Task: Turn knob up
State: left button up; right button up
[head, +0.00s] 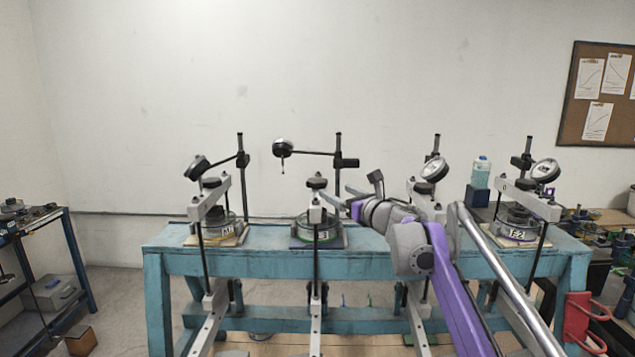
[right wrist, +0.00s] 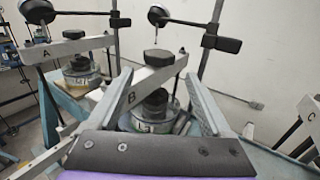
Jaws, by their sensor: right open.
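The lever frame marked B has a grey beam (right wrist: 130,92) with a black knob (right wrist: 157,58) on top, and the knob also shows in the head view (head: 317,183). Under the beam, a dark stepped piece (right wrist: 153,108) sits on a round cell with a white label. My right gripper (right wrist: 160,78) is open; its two grey fingers reach forward on either side of the beam and the cell. In the head view my right gripper (head: 339,197) is just right of this frame. I cannot tell whether a finger touches anything. My left gripper is out of view.
Similar lever frames stand left (head: 210,205) and right (head: 520,205) on the teal bench (head: 270,265). A dial gauge (head: 283,148) on a horizontal arm hangs above and left of the knob, its post behind. A bottle (head: 481,172) stands farther right.

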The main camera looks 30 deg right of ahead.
aim_at(322, 181)
jog(key=w+p, duration=0.1)
jog(key=w, duration=0.8)
jog(key=shift+w+a+p, duration=0.1)
jog(key=shift+w+p, duration=0.2)
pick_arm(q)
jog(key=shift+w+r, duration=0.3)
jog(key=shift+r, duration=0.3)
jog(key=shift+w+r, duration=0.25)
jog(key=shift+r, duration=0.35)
